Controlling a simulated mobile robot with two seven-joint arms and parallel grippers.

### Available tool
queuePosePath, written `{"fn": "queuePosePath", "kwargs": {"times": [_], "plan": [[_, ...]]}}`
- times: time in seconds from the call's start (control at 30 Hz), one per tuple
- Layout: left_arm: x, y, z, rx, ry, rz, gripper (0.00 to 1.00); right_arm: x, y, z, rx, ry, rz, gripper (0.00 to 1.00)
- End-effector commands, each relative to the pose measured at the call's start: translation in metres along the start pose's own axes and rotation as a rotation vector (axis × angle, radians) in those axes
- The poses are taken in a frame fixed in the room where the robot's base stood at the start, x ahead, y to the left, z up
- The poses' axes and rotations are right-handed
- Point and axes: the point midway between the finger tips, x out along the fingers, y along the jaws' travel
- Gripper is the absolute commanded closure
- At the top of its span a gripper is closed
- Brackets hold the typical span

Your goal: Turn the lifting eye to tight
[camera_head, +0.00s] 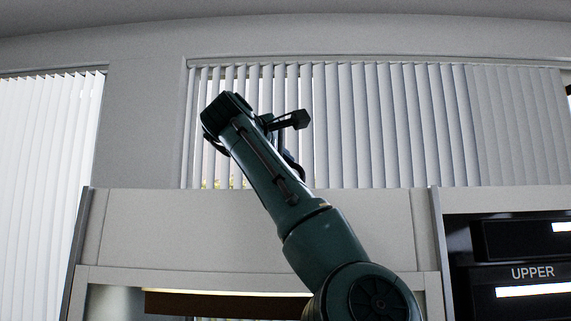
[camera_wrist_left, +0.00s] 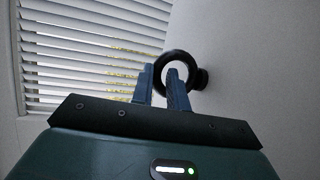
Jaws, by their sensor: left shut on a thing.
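The lifting eye (camera_wrist_left: 189,57) is a dark ring on a short dark shank, in the left wrist view. It stands out from a pale wall surface, with its collar (camera_wrist_left: 202,79) at the right. My left gripper (camera_wrist_left: 161,76) is shut on the ring's near left rim. One blue finger shows across the ring's opening and the other lies outside it, to the left. In the head view an arm of mine rises across the middle, and neither the eye nor any fingertips can be made out there. My right gripper is not in view.
A window with vertical blinds (camera_head: 390,120) lies behind the arm, and blinds (camera_wrist_left: 85,45) fill the left of the wrist view. A pale cabinet (camera_head: 180,232) stands below the window. Dark units, one marked UPPER (camera_head: 532,272), sit at the lower right.

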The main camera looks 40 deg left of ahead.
Motion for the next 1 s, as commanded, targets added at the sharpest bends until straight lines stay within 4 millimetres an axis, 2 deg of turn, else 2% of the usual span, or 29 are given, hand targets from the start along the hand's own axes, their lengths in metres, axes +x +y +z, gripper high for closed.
{"fn": "queuePosePath", "kwargs": {"times": [0.03, 0.23, 0.27, 0.5, 0.77, 0.87, 1.0], "plan": [[-0.003, 0.007, 0.001, 0.002, -0.001, 0.022, 1.00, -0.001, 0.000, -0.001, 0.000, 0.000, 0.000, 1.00], [-0.003, 0.007, 0.001, 0.002, -0.001, 0.022, 1.00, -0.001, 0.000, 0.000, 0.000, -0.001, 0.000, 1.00], [-0.003, 0.007, 0.001, 0.002, -0.001, 0.022, 0.83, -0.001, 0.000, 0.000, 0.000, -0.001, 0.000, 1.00], [-0.002, 0.005, 0.001, 0.001, -0.002, 0.015, 0.66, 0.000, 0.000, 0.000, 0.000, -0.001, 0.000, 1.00], [-0.003, 0.002, 0.001, 0.000, -0.001, 0.011, 0.66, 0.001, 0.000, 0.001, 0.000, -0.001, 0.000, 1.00], [-0.012, 0.001, 0.000, -0.001, -0.001, 0.012, 0.66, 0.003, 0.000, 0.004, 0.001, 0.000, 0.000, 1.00], [-0.038, 0.000, 0.000, -0.001, 0.000, 0.015, 0.66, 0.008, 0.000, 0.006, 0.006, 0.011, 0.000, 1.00]]}}
